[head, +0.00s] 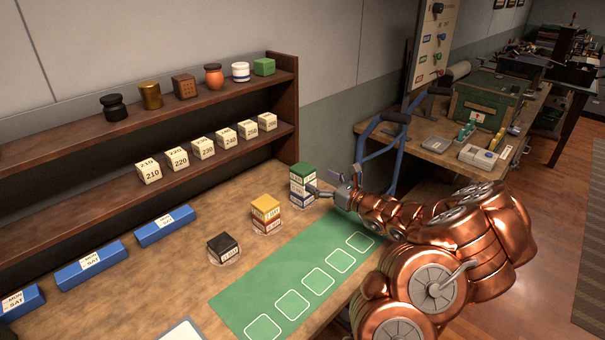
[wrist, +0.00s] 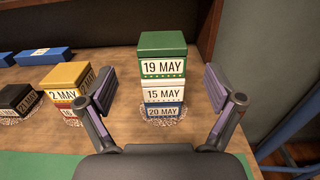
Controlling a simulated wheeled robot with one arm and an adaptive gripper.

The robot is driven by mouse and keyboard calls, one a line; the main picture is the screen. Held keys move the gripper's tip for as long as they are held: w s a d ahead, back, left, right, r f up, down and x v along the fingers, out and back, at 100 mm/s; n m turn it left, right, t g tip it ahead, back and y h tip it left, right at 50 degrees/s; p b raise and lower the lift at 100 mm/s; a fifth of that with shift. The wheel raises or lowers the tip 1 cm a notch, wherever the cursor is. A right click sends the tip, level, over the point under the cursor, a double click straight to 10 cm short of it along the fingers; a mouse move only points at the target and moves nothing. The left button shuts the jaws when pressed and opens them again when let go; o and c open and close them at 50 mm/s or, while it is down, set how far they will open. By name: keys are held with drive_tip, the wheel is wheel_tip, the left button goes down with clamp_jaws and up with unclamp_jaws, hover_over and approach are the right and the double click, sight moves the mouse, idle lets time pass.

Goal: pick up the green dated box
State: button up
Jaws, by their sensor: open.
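The green dated box (wrist: 162,45), labelled 19 MAY, is the top of a stack in the wrist view. Under it are a white box (wrist: 163,92) labelled 15 MAY and a blue box (wrist: 162,111) labelled 20 MAY. In the head view the green box (head: 303,169) tops the stack near the shelf's right end. My gripper (wrist: 164,88) is open, with one finger to the left and one to the right of the stack in the picture. Nothing is held. Whether the fingers reach as far as the boxes is hard to tell.
Left of the stack stand a yellow box (head: 265,203) on a red one and a black box (head: 223,246). A green mat (head: 285,275) with white outlined squares lies in front. The wooden shelf (head: 285,95) rises behind. A blue-framed thing (head: 385,150) stands right of the table.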

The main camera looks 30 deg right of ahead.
sight(303, 167)
drive_tip(key=shift+p+x, duration=0.35)
drive_tip(key=shift+x, duration=0.8)
drive_tip(key=p+x, duration=0.1)
drive_tip(key=x, duration=0.1)
drive_tip(key=r+p+x, duration=0.1)
drive_tip(key=x, duration=0.1)
drive_tip(key=shift+w, duration=0.2)
drive_tip(key=shift+w+f, duration=0.1)
drive_tip(key=shift+w, duration=0.4)
drive_tip(key=c, duration=1.3)
